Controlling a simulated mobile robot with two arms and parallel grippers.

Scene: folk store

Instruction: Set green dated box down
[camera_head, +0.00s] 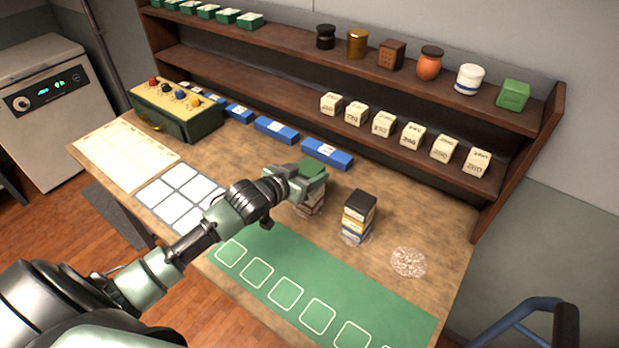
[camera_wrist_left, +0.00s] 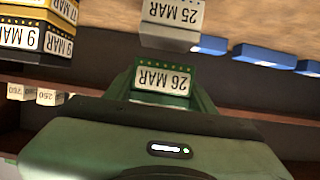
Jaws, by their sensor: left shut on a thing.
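The green dated box (camera_head: 313,168) is between the fingers of my left gripper (camera_head: 306,180), which is shut on it. In the left wrist view the green box (camera_wrist_left: 163,78) shows a white label reading 26 MAR. I cannot tell whether the two touch. A second stack (camera_head: 356,222), topped by a black box, stands to the right and shows in the left wrist view (camera_wrist_left: 35,35). My right gripper is not in view.
A round pale patch (camera_head: 408,262) on the table is bare. A green mat (camera_head: 300,272) with outlined squares lies along the front. Blue boxes (camera_head: 276,130) line the back below shelves (camera_head: 345,75) holding cubes and jars. A control box (camera_head: 178,108) stands at the left.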

